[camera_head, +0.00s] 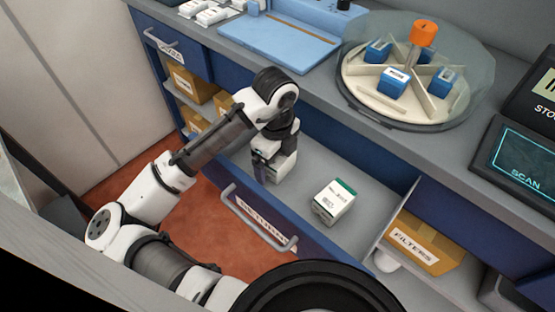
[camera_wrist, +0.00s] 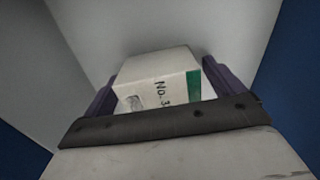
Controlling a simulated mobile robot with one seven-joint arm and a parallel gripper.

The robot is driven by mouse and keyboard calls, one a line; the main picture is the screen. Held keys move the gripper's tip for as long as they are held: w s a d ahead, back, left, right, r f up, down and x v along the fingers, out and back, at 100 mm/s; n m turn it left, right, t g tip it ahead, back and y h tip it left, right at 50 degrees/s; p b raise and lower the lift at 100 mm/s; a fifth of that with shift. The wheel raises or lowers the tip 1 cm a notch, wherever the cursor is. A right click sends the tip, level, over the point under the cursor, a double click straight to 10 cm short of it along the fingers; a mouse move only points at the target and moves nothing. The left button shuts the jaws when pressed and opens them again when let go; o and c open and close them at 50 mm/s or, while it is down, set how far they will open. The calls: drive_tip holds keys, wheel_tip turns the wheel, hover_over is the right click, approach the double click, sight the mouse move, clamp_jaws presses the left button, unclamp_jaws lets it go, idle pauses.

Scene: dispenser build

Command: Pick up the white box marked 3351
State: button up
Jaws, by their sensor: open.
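A white box (camera_wrist: 160,78) with a green stripe at its right end lies between the two purple fingers of my gripper (camera_wrist: 155,92) in the wrist view. Its print reads "No. 3" and the rest is hidden. My gripper (camera_head: 272,172) is open and points down inside the pulled-out drawer (camera_head: 315,168) in the head view. A white shape beside the finger there may be this box; I cannot tell for sure. Another white box (camera_head: 334,203) with a green edge stands apart, to the right in the drawer; its print is too small to read.
The blue drawer front has a handle (camera_head: 255,222) close to my arm. A cardboard box marked FILTERS (camera_head: 427,243) stands right of the drawer. Above, the counter holds a round carousel (camera_head: 360,88) with blue boxes and a scan screen (camera_head: 525,165). Bare drawer floor lies between gripper and right box.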

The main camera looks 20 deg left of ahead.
drive_tip(key=c, duration=1.2)
drive_tip(key=shift+r, duration=0.1)
